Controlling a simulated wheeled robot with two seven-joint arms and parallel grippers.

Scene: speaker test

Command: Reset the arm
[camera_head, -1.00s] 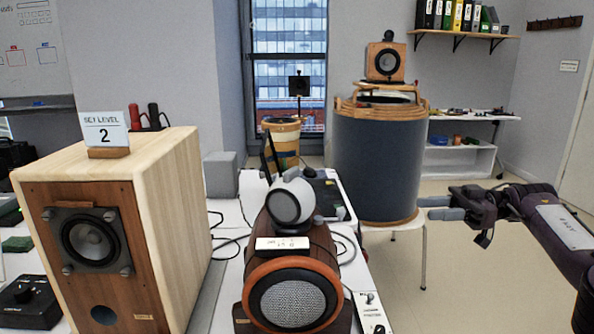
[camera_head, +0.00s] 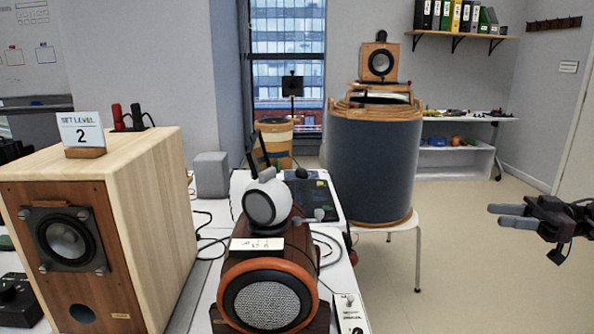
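My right gripper (camera_head: 503,216) is at the right edge of the head view, with its two grey fingers pointing left. The fingers lie close together with a narrow gap, and nothing shows between them. It hangs over open floor, to the right of the big blue-grey drum and apart from everything. Most of my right arm is out of the picture. My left gripper is not in view.
A wooden speaker box (camera_head: 163,208) with a "SET LEVEL 2" sign (camera_head: 82,130) stands at left. A round-fronted speaker (camera_head: 268,300) bears a white ball unit (camera_head: 262,205). A drum (camera_head: 372,165) stands on a white stool. The floor (camera_head: 470,285) at right is clear.

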